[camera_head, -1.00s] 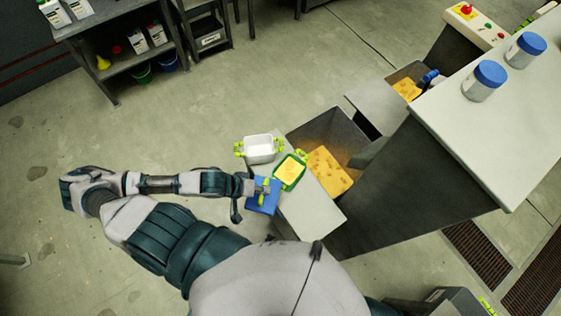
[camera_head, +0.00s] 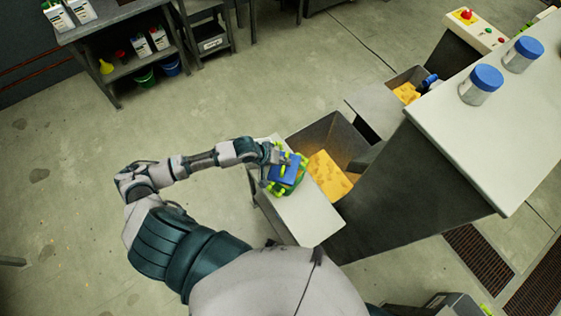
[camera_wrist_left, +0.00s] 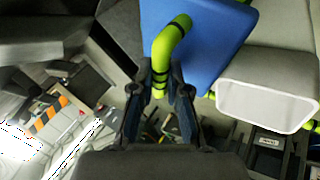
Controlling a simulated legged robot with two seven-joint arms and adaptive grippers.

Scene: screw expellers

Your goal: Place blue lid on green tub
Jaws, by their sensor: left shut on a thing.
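The blue lid (camera_head: 290,164) has a lime-green handle. My left gripper (camera_head: 281,157) is shut on that handle, and the wrist view shows the handle (camera_wrist_left: 168,45) between the two fingers (camera_wrist_left: 164,80), with the lid (camera_wrist_left: 205,45) beyond. In the head view the lid covers most of the green tub (camera_head: 277,189), whose green edge shows around it. I cannot tell whether the lid touches the tub. My right gripper is not in view.
The tub stands on a narrow grey ledge (camera_head: 305,217), clear at its near end. Beside it is a dark bin with a yellow slab (camera_head: 328,176). A taller pale counter (camera_head: 490,135) with two blue-lidded jars rises to the right. A shelf (camera_head: 120,55) stands far left.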

